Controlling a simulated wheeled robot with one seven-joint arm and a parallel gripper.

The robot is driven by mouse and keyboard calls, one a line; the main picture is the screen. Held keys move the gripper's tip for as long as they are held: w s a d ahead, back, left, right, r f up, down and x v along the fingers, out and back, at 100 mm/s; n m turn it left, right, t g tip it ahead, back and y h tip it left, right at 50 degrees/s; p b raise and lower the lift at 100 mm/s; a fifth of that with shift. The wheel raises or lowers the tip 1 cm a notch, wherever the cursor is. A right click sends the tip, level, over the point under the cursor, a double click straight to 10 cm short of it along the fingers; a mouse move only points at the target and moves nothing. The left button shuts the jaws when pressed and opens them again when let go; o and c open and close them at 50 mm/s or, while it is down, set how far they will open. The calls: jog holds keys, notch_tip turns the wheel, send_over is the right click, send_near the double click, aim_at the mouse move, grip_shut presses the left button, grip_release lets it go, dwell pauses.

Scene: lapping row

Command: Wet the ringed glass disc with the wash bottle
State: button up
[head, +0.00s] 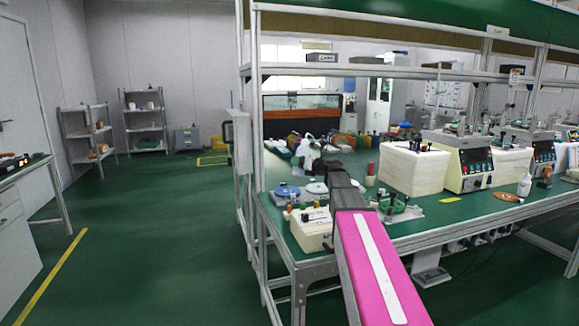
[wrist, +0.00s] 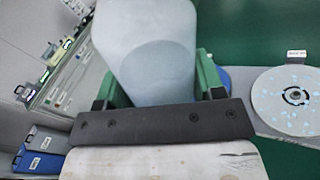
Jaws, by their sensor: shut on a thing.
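My gripper (wrist: 160,82) is shut on a pale, translucent wash bottle (wrist: 150,38), with a green finger on each side of it. The bottle fills the top middle of the wrist view; its nozzle is not visible there. To its right in the wrist view, apart from it, lies a round grey disc (wrist: 268,104) with pale blue specks and a dark ring at its centre. In the head view my arm reaches over the bench, and its dark end hides part of what lies behind it. I cannot clearly make out the held bottle in that view.
A blue round piece (head: 286,190) and a pale round piece (head: 316,188) lie on the bench left of my arm. A cream box (head: 312,229) with knobs stands near the front edge. A large cream block (head: 413,170) and another white bottle (head: 524,185) stand to the right.

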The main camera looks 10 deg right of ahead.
aim_at(299, 155)
jog(key=shift+s+a+r+n, duration=0.25)
jog(key=shift+s+r+n, duration=0.1)
jog(key=shift+r+n, duration=0.3)
jog(key=shift+s+a+r+n+t, duration=0.15)
jog(key=shift+s+a+r+n, duration=0.1)
jog(key=shift+r+n, duration=0.35)
jog(key=shift+s+a+r+n+t, duration=0.15)
jog(key=shift+s+r+n, duration=0.05)
jog(key=shift+r+n, duration=0.4)
jog(key=shift+f, duration=0.1)
